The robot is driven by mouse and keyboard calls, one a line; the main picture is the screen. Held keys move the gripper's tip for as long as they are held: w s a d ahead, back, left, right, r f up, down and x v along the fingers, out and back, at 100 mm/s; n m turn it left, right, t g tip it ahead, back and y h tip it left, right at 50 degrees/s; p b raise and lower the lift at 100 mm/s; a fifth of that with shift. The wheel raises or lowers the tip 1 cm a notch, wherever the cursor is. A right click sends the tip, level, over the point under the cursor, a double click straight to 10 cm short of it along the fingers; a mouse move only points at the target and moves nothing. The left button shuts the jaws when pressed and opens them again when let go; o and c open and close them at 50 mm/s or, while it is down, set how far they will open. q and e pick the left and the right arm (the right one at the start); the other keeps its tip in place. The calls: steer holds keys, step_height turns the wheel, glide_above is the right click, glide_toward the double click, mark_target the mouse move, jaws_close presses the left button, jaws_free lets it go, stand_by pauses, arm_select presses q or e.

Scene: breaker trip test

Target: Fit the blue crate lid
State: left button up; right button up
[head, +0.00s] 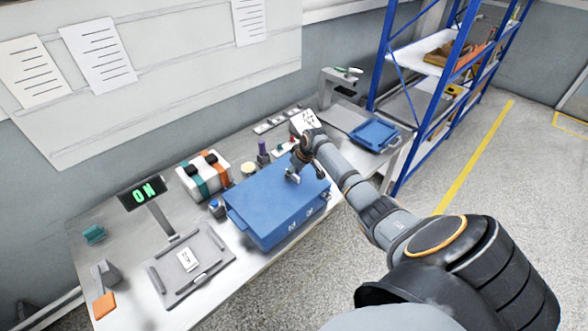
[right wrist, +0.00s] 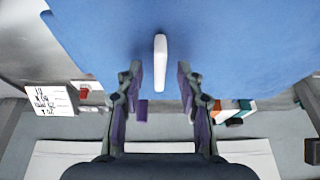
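The blue crate (head: 275,228) stands at the table's front edge. A flat blue lid (head: 265,197) covers its top; I cannot tell whether it is fully seated. In the right wrist view the blue lid (right wrist: 230,40) fills the upper part, with a white bar handle (right wrist: 160,62) on it. My right gripper (head: 292,177) is over the lid. In the right wrist view its fingers (right wrist: 160,78) are open, one on each side of the handle, with gaps showing. My left gripper is not in view.
A striped box (head: 204,175), a small blue-topped jar (head: 217,208) and a purple bottle (head: 263,154) stand near the crate. A grey tray (head: 212,272) and an "ON" display (head: 142,193) are left. A shallow blue tray (head: 372,136) lies right, near blue shelving (head: 440,70).

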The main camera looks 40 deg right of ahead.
steer(key=shift+r, duration=0.15)
steer(key=v, duration=1.1)
steer(key=shift+s+r, duration=0.25)
steer(key=shift+r, duration=0.05)
